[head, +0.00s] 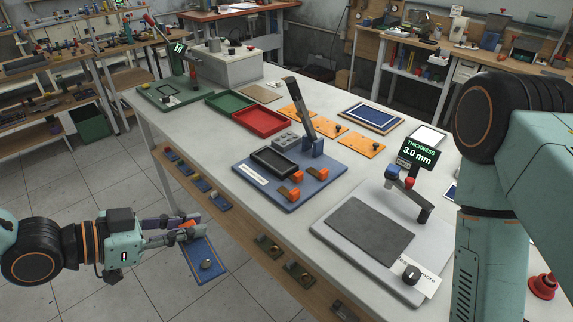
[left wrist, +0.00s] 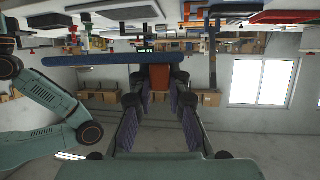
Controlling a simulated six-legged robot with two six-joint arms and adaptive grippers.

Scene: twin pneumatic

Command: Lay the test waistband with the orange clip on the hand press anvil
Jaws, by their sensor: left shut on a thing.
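My left gripper (head: 188,231) is shut on an orange clip (head: 184,237) at the end of a blue waistband piece (head: 206,257) with a round metal button. It holds the piece in the air over the floor, left of the table's front edge. In the left wrist view the orange clip (left wrist: 160,76) is between the fingers and the blue piece (left wrist: 105,59) shows as a thin edge-on strip. My right gripper is out of view.
A thickness gauge (head: 417,154) stands over a grey plate at the right of the table. A green-based device (head: 168,95) is at the far left. Green (head: 228,100) and red (head: 263,123) trays lie behind the press. A wooden ledge (head: 240,226) below the front edge holds several small pieces.

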